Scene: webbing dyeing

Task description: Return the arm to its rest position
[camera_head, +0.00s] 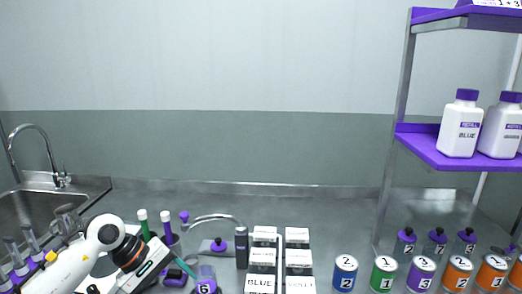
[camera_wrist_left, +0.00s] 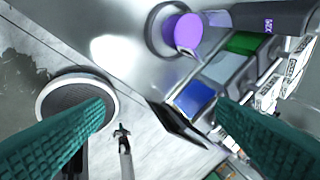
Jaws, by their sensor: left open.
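My left arm (camera_head: 82,262) comes in from the lower left of the head view, beside the sink. Its left gripper (camera_head: 188,268) points right and down over the counter, among the small bottles and the faucet. The left wrist view shows the two teal ribbed fingers wide apart, with nothing held in the left gripper (camera_wrist_left: 165,100). My right arm and gripper do not show in either view.
A sink (camera_head: 60,200) lies at left. A curved faucet (camera_head: 241,245), a purple-labelled jar (camera_head: 205,287) and white-capped tubes (camera_head: 143,222) stand close to the gripper. Numbered cans (camera_head: 384,274) line the right front, below a purple shelf (camera_head: 430,150). The back counter (camera_head: 320,205) is clear.

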